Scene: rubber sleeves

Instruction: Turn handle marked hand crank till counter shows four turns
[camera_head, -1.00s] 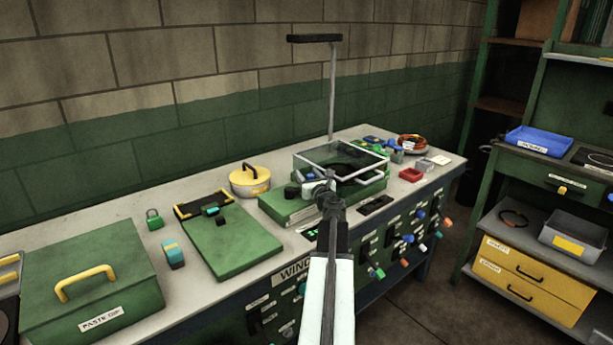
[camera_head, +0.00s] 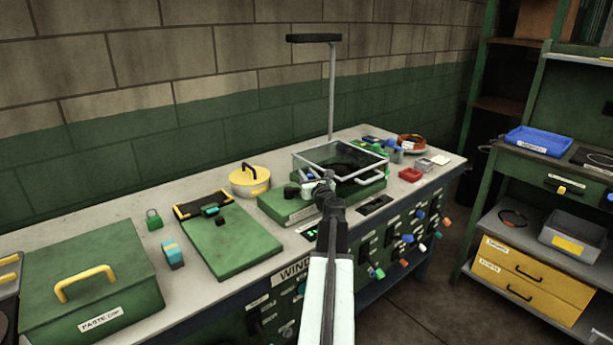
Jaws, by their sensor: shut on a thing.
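A low green box (camera_head: 285,208) with a white label on its front stands in the middle of the bench; I cannot read the label. A black knob (camera_head: 292,191) sits on its top. My gripper (camera_head: 322,180) is at the right part of this box, by the glass-sided case, and is shut on what looks like the hand crank's handle. My own wrist hides most of the handle and the jaws. Small green-lit displays (camera_head: 310,234) show at the bench's front edge, partly behind my arm; their digits are too small to read.
The glass-sided case (camera_head: 365,157) stands close to my gripper. A green board (camera_head: 225,243), yellow round tin (camera_head: 249,182) and green lidded box (camera_head: 88,290) are to the left. Knobs stick out of the bench front.

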